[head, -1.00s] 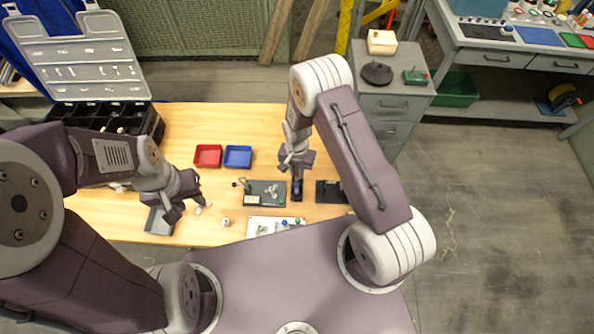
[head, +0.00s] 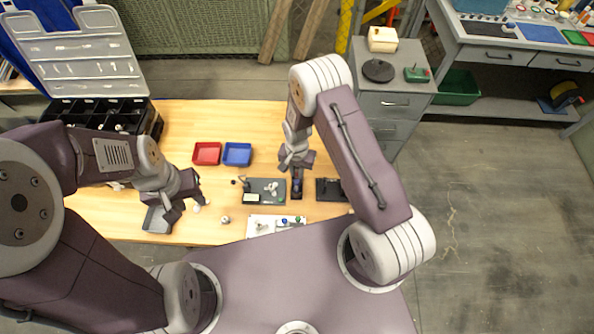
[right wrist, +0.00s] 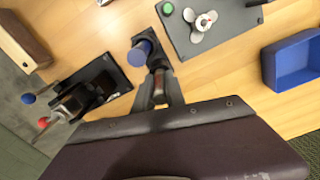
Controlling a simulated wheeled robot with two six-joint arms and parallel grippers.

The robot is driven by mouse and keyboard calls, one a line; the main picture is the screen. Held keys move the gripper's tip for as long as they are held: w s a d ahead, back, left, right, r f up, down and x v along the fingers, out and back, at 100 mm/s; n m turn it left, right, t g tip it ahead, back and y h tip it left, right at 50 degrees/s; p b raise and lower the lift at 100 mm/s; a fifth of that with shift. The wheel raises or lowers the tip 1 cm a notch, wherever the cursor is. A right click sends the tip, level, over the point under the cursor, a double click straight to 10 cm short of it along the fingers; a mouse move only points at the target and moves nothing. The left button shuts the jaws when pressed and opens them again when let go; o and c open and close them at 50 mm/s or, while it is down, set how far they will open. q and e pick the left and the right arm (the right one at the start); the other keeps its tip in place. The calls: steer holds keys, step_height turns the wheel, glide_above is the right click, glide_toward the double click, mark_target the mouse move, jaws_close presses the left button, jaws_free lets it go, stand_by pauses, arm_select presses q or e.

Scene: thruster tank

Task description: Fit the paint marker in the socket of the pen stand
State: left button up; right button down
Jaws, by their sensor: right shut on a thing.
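My right gripper (head: 297,170) points down over the right part of the table, just above a small dark stand (head: 297,195). In the right wrist view its fingers (right wrist: 158,88) are shut on a narrow dark piece with a lighter band, which I take to be the paint marker (right wrist: 158,82). A round blue-topped part (right wrist: 143,47) on a dark base is just beyond the fingertips; it looks like the pen stand. The fingers cover the join, so I cannot tell whether the marker touches the socket. My left gripper (head: 184,206) is empty and open over the table's left side.
A dark plate (head: 264,191) with a white three-lobed piece lies left of the stand, and another dark fixture (head: 328,190) lies right. Red (head: 207,153) and blue (head: 237,154) trays sit behind. A grey tray (head: 156,220) is by my left gripper. A white board (head: 262,224) lies in front.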

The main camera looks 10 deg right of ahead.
steer(key=shift+f, duration=0.35)
stand_by(0.4)
steer(key=c, duration=1.3)
jaws_free()
steer(key=shift+r, duration=0.1)
step_height(320, 180, up, 9)
steer(key=shift+f+b, duration=0.1)
steer(key=shift+b, duration=0.75)
step_height(320, 180, up, 4)
steer(key=p, duration=0.4)
steer(key=shift+r, duration=0.2)
steer(key=shift+f, duration=0.15)
